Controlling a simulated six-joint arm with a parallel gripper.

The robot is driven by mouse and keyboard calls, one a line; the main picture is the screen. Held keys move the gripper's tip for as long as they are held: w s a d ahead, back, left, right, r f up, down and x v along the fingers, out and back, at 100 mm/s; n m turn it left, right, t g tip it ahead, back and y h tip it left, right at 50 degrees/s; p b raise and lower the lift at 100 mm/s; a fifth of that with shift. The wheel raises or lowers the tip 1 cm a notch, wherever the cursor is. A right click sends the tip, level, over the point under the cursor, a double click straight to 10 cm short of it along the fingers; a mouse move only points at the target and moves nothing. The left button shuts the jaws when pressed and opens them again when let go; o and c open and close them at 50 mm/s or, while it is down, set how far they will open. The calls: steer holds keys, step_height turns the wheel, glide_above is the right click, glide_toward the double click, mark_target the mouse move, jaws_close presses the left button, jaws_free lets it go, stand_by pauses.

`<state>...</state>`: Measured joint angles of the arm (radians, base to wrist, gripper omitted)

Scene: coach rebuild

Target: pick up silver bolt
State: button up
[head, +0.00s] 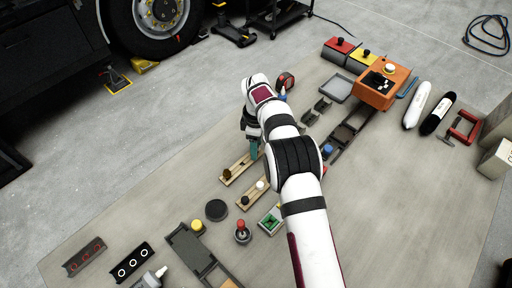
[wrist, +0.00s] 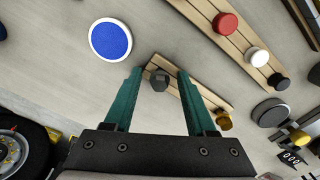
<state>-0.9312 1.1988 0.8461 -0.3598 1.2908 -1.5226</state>
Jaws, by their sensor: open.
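A dark grey hex-headed bolt (wrist: 159,82), the silver bolt by its look, stands at one end of a short wooden strip (wrist: 206,97) in the wrist view. My gripper (wrist: 160,72) is open, its teal fingers on either side of the bolt with a gap to each; how high the fingertips are is hard to judge. A brass bolt (wrist: 224,121) stands at the strip's other end, outside the right finger. In the head view my gripper (head: 253,149) hangs at the far end of the strip (head: 241,166) and hides the silver bolt. The brass bolt (head: 227,174) shows there.
A second wooden strip (wrist: 236,39) holds red, white and black knobs beside the first. A blue disc (wrist: 111,40) with white rim lies left of the fingers. An orange box (head: 382,87) and trays stand farther back. The mat left of the strips (head: 150,205) is clear.

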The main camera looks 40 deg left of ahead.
jaws_close()
steer(key=shift+r, duration=0.1)
steer(key=r, duration=0.4)
steer(key=shift+w+d+r, duration=0.2)
steer(key=shift+d+r, duration=0.05)
steer(key=shift+d, duration=0.05)
steer(key=w+d+r, duration=0.4)
steer(key=d+r, duration=0.2)
steer(key=d, duration=0.4)
steer(key=w+a+f+n+t+y, duration=0.2)
steer(key=a+f+n+y, duration=0.1)
steer(key=a+n, duration=0.65)
steer(key=shift+m, duration=0.25)
steer(key=shift+w+f, duration=0.1)
steer(key=shift+f, duration=2.6)
